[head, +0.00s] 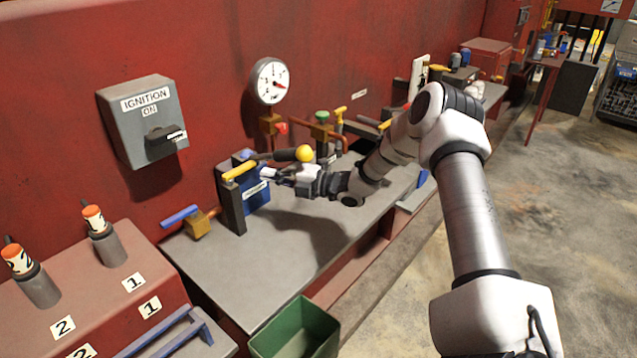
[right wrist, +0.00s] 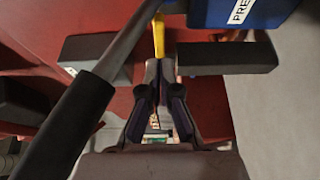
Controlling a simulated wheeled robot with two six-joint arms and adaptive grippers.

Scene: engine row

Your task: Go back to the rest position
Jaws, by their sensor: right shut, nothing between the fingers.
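My right gripper (head: 272,175) reaches in from the right over the grey bench (head: 255,265). It is shut and empty, beside a blue box (head: 257,195) with a white label. A yellow handle (head: 240,171) on a dark upright post (head: 232,205) stands just left of the fingertips. In the right wrist view the closed fingers (right wrist: 157,75) point toward a yellow bar (right wrist: 158,35); I cannot tell if they touch it. The blue box (right wrist: 240,10) shows there at top right. My left gripper is not in view.
A dark-gripped lever (head: 285,155) lies close behind the gripper; its dark grip (right wrist: 70,125) fills the wrist view's left. An ignition box (head: 140,120) and gauge (head: 271,81) are on the red wall. A blue-handled valve (head: 190,222) and green bin (head: 297,330) are nearer. Open floor (head: 560,200) lies right.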

